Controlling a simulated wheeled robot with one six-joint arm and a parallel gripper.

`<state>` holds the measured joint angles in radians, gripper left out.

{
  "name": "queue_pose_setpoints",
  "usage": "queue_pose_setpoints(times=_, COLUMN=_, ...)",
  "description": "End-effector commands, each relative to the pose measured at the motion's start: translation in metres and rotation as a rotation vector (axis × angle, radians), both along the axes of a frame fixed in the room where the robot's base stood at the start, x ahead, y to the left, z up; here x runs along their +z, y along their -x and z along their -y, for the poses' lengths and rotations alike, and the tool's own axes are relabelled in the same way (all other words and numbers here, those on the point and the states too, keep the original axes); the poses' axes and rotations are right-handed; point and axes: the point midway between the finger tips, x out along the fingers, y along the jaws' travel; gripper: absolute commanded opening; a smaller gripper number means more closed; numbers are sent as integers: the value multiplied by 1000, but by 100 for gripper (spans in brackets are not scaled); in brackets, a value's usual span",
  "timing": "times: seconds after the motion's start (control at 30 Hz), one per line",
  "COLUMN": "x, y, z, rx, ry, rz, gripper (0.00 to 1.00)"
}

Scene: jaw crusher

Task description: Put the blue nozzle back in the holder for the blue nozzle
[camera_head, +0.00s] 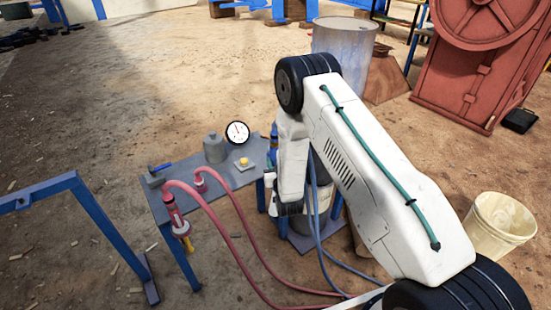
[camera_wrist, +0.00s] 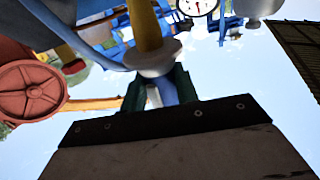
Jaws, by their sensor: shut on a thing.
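My gripper (camera_wrist: 158,92) shows in the wrist view with its dark fingers shut on the blue nozzle (camera_wrist: 166,88). The nozzle's pale collar (camera_wrist: 152,58) and yellow tip (camera_wrist: 145,25) stick out beyond the fingers. In the head view my arm hides the gripper. A blue piece (camera_head: 273,137) shows beside my arm at the table's right end; I cannot tell if it is a nozzle or a holder. The holder for the blue nozzle cannot be made out clearly.
The grey table (camera_head: 232,172) carries a gauge (camera_head: 237,133), a grey pot (camera_head: 214,149), a yellow button (camera_head: 244,161) and a hammer (camera_head: 155,175). A red nozzle (camera_head: 174,212) hangs at its front. Red hoses (camera_head: 240,262) and blue hoses (camera_head: 318,235) trail nearby. A cream bucket (camera_head: 497,224) stands right.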

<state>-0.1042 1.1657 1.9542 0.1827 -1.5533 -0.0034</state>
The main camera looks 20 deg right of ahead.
Motion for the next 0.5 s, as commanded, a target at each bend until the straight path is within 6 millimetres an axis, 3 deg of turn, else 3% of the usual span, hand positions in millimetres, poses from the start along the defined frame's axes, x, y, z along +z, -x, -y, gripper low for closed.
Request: queue_pose_setpoints(times=0.5, x=-42, y=0, z=0, rx=0, ry=0, rz=1, gripper=1)
